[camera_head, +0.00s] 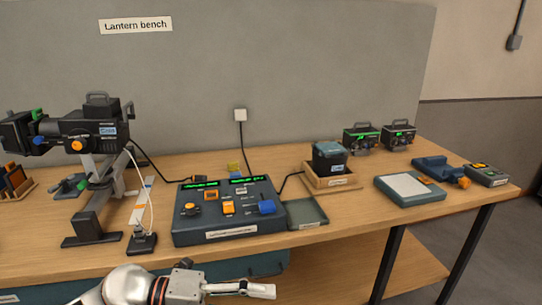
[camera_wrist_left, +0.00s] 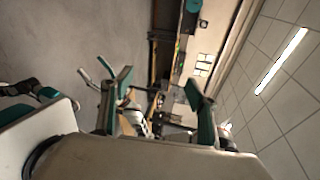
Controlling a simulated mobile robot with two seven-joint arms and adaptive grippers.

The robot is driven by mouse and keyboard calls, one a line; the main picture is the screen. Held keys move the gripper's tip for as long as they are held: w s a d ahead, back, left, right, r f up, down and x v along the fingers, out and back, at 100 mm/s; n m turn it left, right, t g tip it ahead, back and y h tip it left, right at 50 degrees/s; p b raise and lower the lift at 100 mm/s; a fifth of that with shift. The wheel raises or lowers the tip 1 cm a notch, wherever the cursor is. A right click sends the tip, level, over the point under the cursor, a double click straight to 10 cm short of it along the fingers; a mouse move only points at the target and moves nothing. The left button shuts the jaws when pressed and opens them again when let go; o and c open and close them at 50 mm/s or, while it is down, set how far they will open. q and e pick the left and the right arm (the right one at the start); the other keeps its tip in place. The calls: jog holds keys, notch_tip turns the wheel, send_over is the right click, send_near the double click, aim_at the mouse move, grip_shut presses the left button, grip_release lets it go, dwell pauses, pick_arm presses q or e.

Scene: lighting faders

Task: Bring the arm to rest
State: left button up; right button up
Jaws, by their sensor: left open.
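My left gripper (camera_head: 258,287) is at the bottom of the head view, its arm coming in from the lower left. It is in front of the bench's front edge, clear of everything on the bench. In the left wrist view the gripper's two green-lined fingers (camera_wrist_left: 157,82) stand wide apart with nothing between them. The wrist camera looks across the room, tilted on its side. The fader console (camera_head: 228,211) lies on the bench behind the gripper, with orange and blue caps and lit green displays.
The wooden bench (camera_head: 370,221) holds a large lantern (camera_head: 90,131) on a stand at left. A wooden tray (camera_head: 333,181) with a dark box, a flat teal pad (camera_head: 410,189) and two black units (camera_head: 361,137) stand at right. A lower shelf (camera_head: 350,265) shows beneath.

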pick_arm(q)
jog(key=w+a+f+n+t+y, duration=0.2)
jog(key=w+a+f+n+t, duration=0.15)
jog(key=n+t, duration=0.6)
jog(key=w+a+f+n+t+y, duration=0.2)
jog(key=a+f+n+t, duration=0.3)
jog(key=n, duration=0.7)
jog(key=s+a+f+n+g+y, duration=0.2)
jog(key=s+a+f+n+y, duration=0.2)
jog(key=s+f, duration=0.3)
jog(key=s+a+f+n+g+y, duration=0.2)
jog(key=s+a+f+n+y, duration=0.2)
jog(key=f, duration=1)
jog(key=s+a+n, duration=0.1)
jog(key=s+n, duration=0.1)
jog(key=s, duration=0.1)
jog(key=shift+s+f+y, duration=0.25)
jog(key=shift+f+y, duration=0.05)
jog(key=shift+y, duration=0.1)
jog(key=shift+n+g, duration=0.25)
jog(key=shift+c, duration=0.4)
